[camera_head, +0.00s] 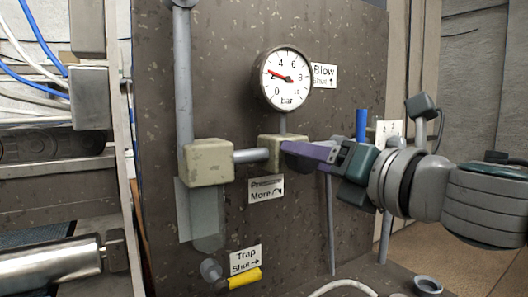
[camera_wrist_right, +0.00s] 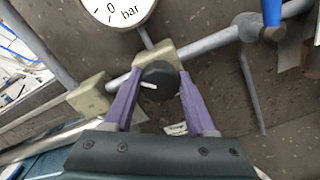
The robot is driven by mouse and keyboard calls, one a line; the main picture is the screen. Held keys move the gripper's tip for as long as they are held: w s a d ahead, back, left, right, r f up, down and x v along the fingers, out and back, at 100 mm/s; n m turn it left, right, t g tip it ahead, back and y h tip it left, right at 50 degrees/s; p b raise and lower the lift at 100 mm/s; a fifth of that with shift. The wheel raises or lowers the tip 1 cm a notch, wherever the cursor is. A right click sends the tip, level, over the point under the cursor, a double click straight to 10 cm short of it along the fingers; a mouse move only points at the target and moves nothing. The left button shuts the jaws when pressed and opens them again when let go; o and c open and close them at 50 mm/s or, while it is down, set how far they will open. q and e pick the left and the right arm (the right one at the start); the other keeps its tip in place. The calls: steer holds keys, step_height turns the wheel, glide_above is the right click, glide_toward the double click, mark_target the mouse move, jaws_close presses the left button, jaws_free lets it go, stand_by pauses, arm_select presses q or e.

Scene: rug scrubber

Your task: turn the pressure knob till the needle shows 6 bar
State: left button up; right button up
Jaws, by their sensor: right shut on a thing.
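The round pressure gauge (camera_head: 288,79) is on the dark panel, with a white face marked in bar. Its red needle points left and slightly up, at about the 2 mark. The black pressure knob (camera_wrist_right: 159,80) sits on a cream valve block (camera_head: 271,148) below the gauge. The knob's white mark points left in the right wrist view. My right gripper (camera_wrist_right: 157,88) has its purple fingers on both sides of the knob and is shut on it. In the head view the fingers (camera_head: 309,151) hide the knob. My left gripper is not in view.
A sign (camera_head: 266,190) under the block reads Pressure More with a curved arrow. A blue lever (camera_head: 361,125) stands close above my right wrist. A yellow trap handle (camera_head: 244,278) is low on the panel. Grey pipes (camera_head: 184,75) run along the panel.

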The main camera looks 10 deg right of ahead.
steer(key=m+p, duration=0.1)
steer(key=m, duration=0.3)
steer(key=shift+m, duration=0.3)
steer(key=m+p, duration=0.1)
steer(key=m, duration=0.3)
steer(key=shift+d+m+p, duration=0.1)
steer(key=shift+m+p, duration=0.2)
steer(key=m+p, duration=0.2)
steer(key=m, duration=0.3)
steer(key=shift+f, duration=0.1)
steer(key=shift+f+m+p, duration=0.15)
steer(key=shift+m+p, duration=0.5)
steer(key=shift+m, duration=1.35)
steer(key=o, duration=1.4)
